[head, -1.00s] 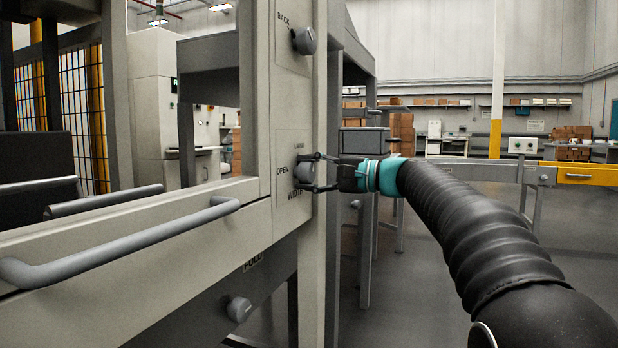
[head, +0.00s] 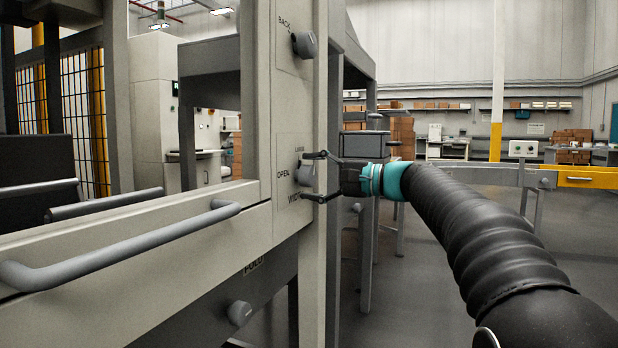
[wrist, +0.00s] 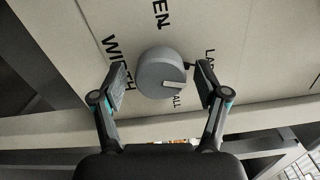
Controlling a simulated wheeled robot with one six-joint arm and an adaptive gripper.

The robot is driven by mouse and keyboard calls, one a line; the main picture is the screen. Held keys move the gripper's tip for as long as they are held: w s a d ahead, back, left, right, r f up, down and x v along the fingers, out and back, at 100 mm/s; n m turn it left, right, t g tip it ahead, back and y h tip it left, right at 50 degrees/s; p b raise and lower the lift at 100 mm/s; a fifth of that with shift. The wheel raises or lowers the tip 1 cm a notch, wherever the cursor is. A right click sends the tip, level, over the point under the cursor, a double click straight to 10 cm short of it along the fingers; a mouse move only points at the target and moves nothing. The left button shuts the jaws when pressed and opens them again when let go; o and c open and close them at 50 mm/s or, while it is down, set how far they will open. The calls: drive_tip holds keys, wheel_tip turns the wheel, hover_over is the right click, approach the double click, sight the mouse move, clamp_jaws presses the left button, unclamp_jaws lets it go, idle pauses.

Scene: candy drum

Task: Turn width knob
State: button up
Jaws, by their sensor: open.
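The grey width knob (head: 304,174) sits on the beige machine panel, with the labels OPEN and WIDTH beside it. In the wrist view the round knob (wrist: 160,73) shows a raised lighter bar on its face, pointing toward the right side near a label ending in "ALL". My gripper (head: 318,176) comes from the right and is open, its two fingers above and below the knob in the head view. In the wrist view my gripper (wrist: 161,84) has one finger on each side of the knob, with a visible gap on both sides.
Another knob marked BACK (head: 304,44) is higher on the same post, and a FOLD knob (head: 239,313) is low on the machine. A long grey handle (head: 130,243) runs along the front left. A conveyor with a yellow end (head: 588,177) stands at the right, beyond open floor.

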drive_tip(key=v, duration=1.1)
drive_tip(key=shift+d, duration=0.2)
wheel_tip(320, 180, down, 10)
drive_tip(key=w+d+m+h, duration=0.1)
drive_tip(key=w+d+h, duration=0.1)
drive_tip(key=h, duration=0.2)
drive_tip(key=s+d+f+h+p, duration=0.15)
drive_tip(key=s+f+h, duration=0.45)
drive_tip(key=f, duration=0.6)
drive_tip(key=s+d+f+n+g+h+p, duration=0.1)
drive_tip(key=s+d+f+n+h, duration=0.15)
drive_tip(key=s, duration=0.45)
drive_tip(key=s+d+f+n+h+p, duration=0.1)
drive_tip(key=s+f+h, duration=0.15)
drive_tip(key=s, duration=0.45)
drive_tip(key=s+d+f+n+g+h+p, duration=0.1)
drive_tip(key=s+d+f+p, duration=0.15)
drive_tip(key=s, duration=0.55)
drive_tip(key=s+a+r+n+t+h+p, duration=0.1)
drive_tip(key=s+r+n+p, duration=0.1)
drive_tip(key=s, duration=0.6)
drive_tip(key=shift+a+r, duration=0.2)
drive_tip(key=shift+r, duration=0.1)
